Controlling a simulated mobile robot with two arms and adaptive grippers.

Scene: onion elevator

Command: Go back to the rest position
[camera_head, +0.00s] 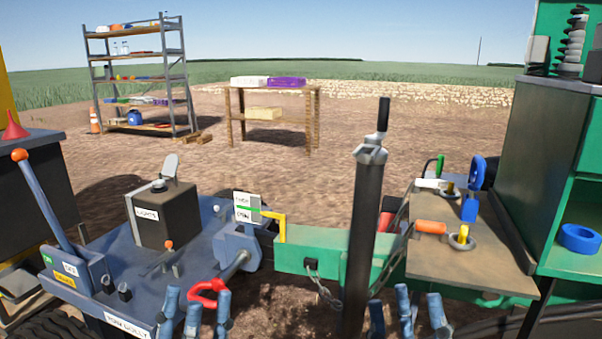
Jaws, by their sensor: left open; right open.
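My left gripper (196,303) shows at the bottom edge, left of centre, with its blue fingers pointing up and spread apart. It is open and holds nothing that I can see. A red ring-shaped handle (207,286) shows just beyond its fingertips; I cannot tell whether they touch. The arms behind both grippers are out of view.
A blue tow dolly (105,240) with levers and a dark box (165,215) stands at left. A dark upright post (362,230) rises between the grippers. A green beam (330,250) and a small work plate (480,262) lie at right. Shelves (135,55) and a table (270,88) stand far back.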

